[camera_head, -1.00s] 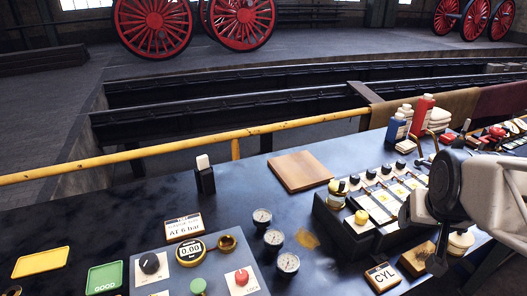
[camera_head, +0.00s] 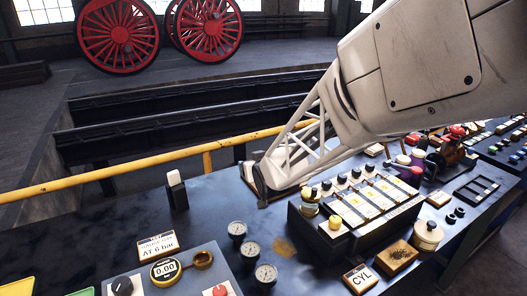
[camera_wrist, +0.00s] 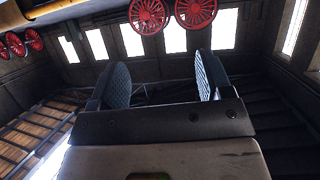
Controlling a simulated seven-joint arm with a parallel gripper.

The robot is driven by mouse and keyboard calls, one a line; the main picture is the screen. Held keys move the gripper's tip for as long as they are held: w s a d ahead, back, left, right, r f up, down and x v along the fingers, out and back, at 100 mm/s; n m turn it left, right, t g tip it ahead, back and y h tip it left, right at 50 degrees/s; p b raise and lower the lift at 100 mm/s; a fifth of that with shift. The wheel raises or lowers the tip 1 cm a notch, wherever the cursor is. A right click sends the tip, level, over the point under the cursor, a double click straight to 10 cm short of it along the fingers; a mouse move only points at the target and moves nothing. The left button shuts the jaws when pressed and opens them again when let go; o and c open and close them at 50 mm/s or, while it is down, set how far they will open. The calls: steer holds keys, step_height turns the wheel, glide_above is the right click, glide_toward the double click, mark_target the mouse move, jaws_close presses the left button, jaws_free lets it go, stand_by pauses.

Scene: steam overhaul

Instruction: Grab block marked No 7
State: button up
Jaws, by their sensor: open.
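No block with a readable No 7 shows. A black rack (camera_head: 305,228) on the bench holds a row of pale labelled pieces (camera_head: 366,200), their marks too small to read. My gripper (camera_wrist: 160,82) is open in the wrist view, with two textured pads wide apart and nothing between them. In the head view my arm reaches in from the upper right, and its dark end is low over the bench, left of the rack. Its fingers cannot be made out there. The arm hides part of the bench behind the rack.
A CYL sign (camera_head: 360,279), a brown block (camera_head: 397,257) and a lidded pot (camera_head: 428,235) stand in front of the rack. Gauges (camera_head: 251,251) stand to its left. A black upright piece with a white top (camera_head: 177,190) stands near the yellow rail (camera_head: 110,173).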

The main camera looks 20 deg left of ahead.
steer(key=s+a+f+n+y, duration=0.1)
steer(key=a+f+n+y, duration=0.2)
steer(key=a, duration=0.9)
steer(key=g+y, duration=0.1)
steer(key=y, duration=0.3)
glide_toward(175, 178)
steer(key=shift+n, duration=0.4)
steer(key=x, duration=0.4)
steer(key=shift+w+a+r, duration=0.1)
steer(key=shift+a, duration=0.1)
steer(key=shift+x, duration=1.3)
steer(key=shift+a, duration=0.15)
steer(key=shift+x, duration=2.45)
jaws_close()
